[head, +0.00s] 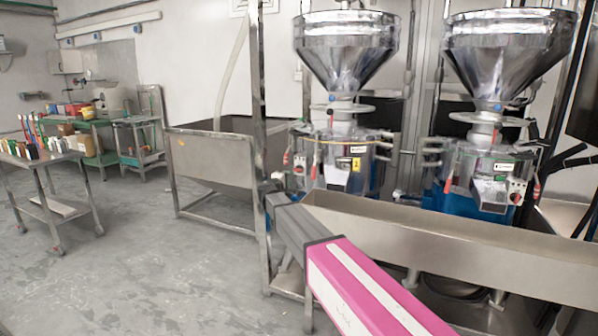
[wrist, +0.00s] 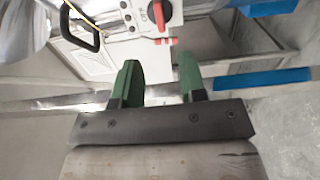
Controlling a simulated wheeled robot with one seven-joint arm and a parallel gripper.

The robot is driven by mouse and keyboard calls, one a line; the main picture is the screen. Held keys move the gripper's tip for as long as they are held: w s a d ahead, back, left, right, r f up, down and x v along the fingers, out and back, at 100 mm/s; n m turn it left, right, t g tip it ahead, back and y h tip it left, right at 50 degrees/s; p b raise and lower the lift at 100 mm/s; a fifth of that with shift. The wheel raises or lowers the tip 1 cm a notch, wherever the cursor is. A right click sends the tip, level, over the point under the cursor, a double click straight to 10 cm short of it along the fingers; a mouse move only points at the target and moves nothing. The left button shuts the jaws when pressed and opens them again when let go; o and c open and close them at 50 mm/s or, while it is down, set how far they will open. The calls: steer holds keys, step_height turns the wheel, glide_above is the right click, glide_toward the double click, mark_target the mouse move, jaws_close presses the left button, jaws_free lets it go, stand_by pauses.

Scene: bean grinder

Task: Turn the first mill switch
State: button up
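The first mill (head: 340,165), a metal and clear-sided machine under a large steel funnel, stands at centre right in the head view. In the wrist view its red rotary switch (wrist: 157,13) sits on a pale control panel at the top edge, partly cut off. My gripper (wrist: 160,75) is open and empty, its two green fingers apart. In that view the fingertips lie below the switch and appear apart from it; the exact distance is unclear. In the head view my arm reaches toward the mill's left side, and the fingers are hard to make out.
A second mill (head: 490,170) stands to the right. A long steel trough (head: 450,240) runs below both mills. A steel bin (head: 212,157) and an upright post stand left of my arm. A black handle (wrist: 82,28) lies left of the switch.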

mark_target(297, 171)
steer(key=x, duration=1)
steer(key=shift+w+d, duration=0.15)
steer(key=shift+w, duration=0.2)
jaws_close()
